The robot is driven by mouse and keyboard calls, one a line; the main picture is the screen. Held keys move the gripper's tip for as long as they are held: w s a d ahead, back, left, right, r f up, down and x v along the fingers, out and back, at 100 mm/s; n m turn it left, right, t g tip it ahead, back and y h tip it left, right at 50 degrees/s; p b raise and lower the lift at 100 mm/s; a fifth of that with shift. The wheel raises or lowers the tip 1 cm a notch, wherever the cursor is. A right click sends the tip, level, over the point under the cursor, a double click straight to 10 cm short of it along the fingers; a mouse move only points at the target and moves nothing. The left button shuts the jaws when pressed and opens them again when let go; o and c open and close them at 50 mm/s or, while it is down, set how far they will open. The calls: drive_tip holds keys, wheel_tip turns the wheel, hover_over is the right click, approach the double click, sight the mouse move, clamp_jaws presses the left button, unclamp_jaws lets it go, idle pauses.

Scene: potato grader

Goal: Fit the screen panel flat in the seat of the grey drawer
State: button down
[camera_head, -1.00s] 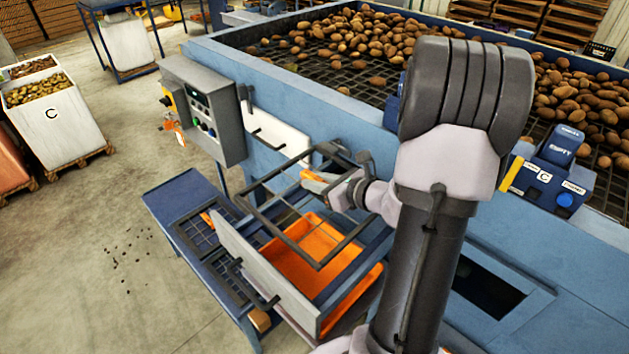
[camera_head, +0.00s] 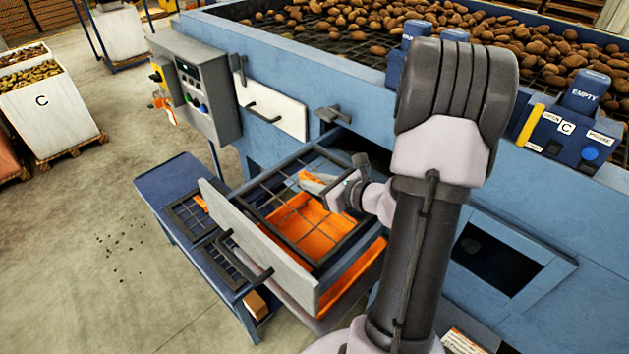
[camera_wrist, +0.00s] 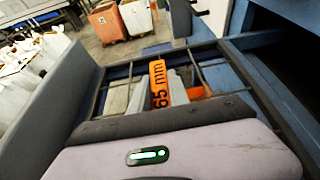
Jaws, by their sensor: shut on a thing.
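The screen panel (camera_head: 318,265), a dark square frame with a wire grid, lies across the open grey drawer (camera_head: 262,243). Its near-left edge runs close behind the drawer front; orange lining shows through the grid. In the wrist view my fingers (camera_wrist: 163,90) close around the orange tab marked "65 mm" (camera_wrist: 158,78), and the panel's bars (camera_wrist: 262,95) run to the right. The drawer front (camera_wrist: 70,75) stands at the left there. I cannot tell whether the panel touches the seat all round; my arm hides part.
A blue side table (camera_head: 160,181) holds other dark screens (camera_head: 190,218) left of the drawer. A grey control box (camera_head: 190,85) and a pale panel with a handle (camera_head: 272,108) are on the blue machine.

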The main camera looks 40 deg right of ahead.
drive_tip(key=shift+f, duration=0.35)
drive_tip(key=shift+f+b, duration=0.55)
drive_tip(key=shift+b, duration=0.15)
drive_tip(key=c, duration=1.2)
unclamp_jaws()
drive_tip(key=shift+o, duration=0.2)
